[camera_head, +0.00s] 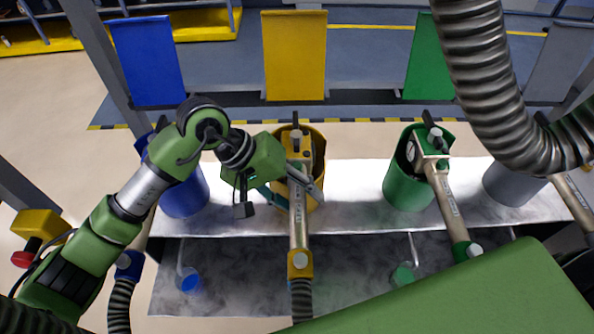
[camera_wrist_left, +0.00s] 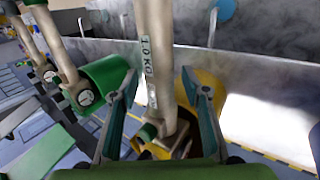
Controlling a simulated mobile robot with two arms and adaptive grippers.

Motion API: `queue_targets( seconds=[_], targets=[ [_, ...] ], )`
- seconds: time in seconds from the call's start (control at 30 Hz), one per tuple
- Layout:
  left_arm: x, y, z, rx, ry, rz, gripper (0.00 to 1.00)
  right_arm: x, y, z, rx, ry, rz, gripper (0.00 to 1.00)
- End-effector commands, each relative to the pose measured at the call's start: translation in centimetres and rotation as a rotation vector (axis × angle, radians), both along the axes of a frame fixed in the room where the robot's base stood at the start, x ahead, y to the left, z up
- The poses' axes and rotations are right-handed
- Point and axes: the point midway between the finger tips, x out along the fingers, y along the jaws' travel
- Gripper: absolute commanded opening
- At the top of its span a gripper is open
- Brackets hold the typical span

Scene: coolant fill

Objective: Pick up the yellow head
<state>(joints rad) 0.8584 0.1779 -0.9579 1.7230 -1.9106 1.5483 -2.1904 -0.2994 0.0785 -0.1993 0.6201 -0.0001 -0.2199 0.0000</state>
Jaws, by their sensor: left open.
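The yellow head (camera_head: 299,215) has a pale metal shaft, a yellow upper part with a black lever, and a yellow collar on a dark ribbed hose. Its upper part sits in a yellow round holder (camera_head: 318,150) on the metal ledge. My left gripper (camera_head: 293,188) is open at the shaft. In the left wrist view its two fingers (camera_wrist_left: 160,80) stand on either side of the shaft (camera_wrist_left: 157,50), apparently with gaps. The yellow holder (camera_wrist_left: 212,92) shows behind the right finger. My right gripper is not in view.
A blue holder (camera_head: 185,195) stands left of the yellow one, partly behind my left arm. A green holder (camera_head: 405,188) with a green head (camera_head: 445,195) and a grey holder (camera_head: 510,187) stand to the right. Coloured panels hang behind. The ledge between yellow and green is clear.

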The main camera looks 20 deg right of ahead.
Motion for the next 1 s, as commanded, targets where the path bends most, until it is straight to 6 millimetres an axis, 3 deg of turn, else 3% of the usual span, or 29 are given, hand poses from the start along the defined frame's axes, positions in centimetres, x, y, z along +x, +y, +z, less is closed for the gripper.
queue_targets(
  seconds=[0.13, 0.17, 0.3, 0.77, 1.0],
  targets=[
    [0.0, 0.0, -0.1, 0.000, 0.000, 0.000, 0.43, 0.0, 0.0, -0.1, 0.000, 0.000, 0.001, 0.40],
    [0.0, 0.0, -0.1, 0.000, 0.000, 0.000, 0.37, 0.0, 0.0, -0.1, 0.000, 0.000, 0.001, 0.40],
    [0.0, 0.0, 0.0, 0.000, 0.000, 0.000, 0.01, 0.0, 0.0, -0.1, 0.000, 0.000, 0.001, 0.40],
    [0.1, -0.1, 0.5, -0.008, -0.004, -0.001, 0.00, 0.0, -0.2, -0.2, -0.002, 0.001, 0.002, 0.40],
    [0.2, -0.1, 1.9, -0.007, -0.005, -0.001, 0.00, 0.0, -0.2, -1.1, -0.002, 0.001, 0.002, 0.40]
  ],
)
